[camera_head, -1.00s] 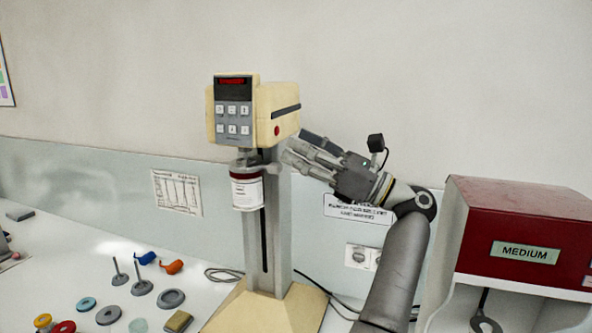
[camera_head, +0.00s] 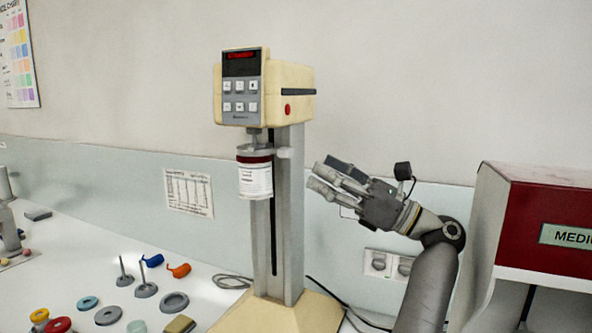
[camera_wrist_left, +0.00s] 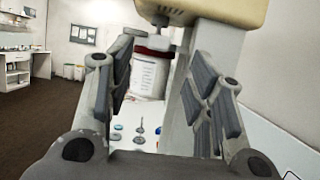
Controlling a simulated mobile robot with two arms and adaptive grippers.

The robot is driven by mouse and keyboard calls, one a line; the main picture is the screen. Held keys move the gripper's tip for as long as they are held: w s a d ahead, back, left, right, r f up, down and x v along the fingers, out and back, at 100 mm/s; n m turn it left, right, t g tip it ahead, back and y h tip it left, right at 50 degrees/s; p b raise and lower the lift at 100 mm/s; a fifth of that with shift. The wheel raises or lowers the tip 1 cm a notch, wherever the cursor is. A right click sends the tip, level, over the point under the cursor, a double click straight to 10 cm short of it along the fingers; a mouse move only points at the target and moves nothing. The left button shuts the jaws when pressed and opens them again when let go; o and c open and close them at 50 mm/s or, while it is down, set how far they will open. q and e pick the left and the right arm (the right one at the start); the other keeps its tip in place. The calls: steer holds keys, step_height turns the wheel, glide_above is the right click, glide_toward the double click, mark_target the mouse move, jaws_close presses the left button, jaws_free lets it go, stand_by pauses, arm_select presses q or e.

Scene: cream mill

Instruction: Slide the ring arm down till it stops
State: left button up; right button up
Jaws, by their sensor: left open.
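The cream mill (camera_head: 265,90) has a cream head with a red-lit display, on a grey column (camera_head: 291,220). The grey ring arm (camera_head: 256,149) is high on the column, just under the head. It holds a white jar (camera_head: 256,180) with a dark red band, upright. The jar also shows between the fingers in the left wrist view (camera_wrist_left: 149,75). My left gripper (camera_head: 330,182) is open and empty to the right of the column, about level with the jar, apart from ring arm and jar. My right gripper is not in view.
A red cabinet marked MEDIUM (camera_head: 545,225) stands at the right. Grey rings (camera_head: 174,302), upright stirrers (camera_head: 145,285), blue (camera_head: 152,260) and orange (camera_head: 179,270) pieces lie on the white bench left of the mill. Cables run behind its base (camera_head: 275,315).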

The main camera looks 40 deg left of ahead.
mark_target(291, 155)
arm_select(q)
steer(key=p+x, duration=0.3)
steer(key=x, duration=0.4)
steer(key=shift+s+a+r+p, duration=0.15)
steer(key=shift+a+p, duration=0.1)
steer(key=shift+p, duration=0.1)
jaws_close()
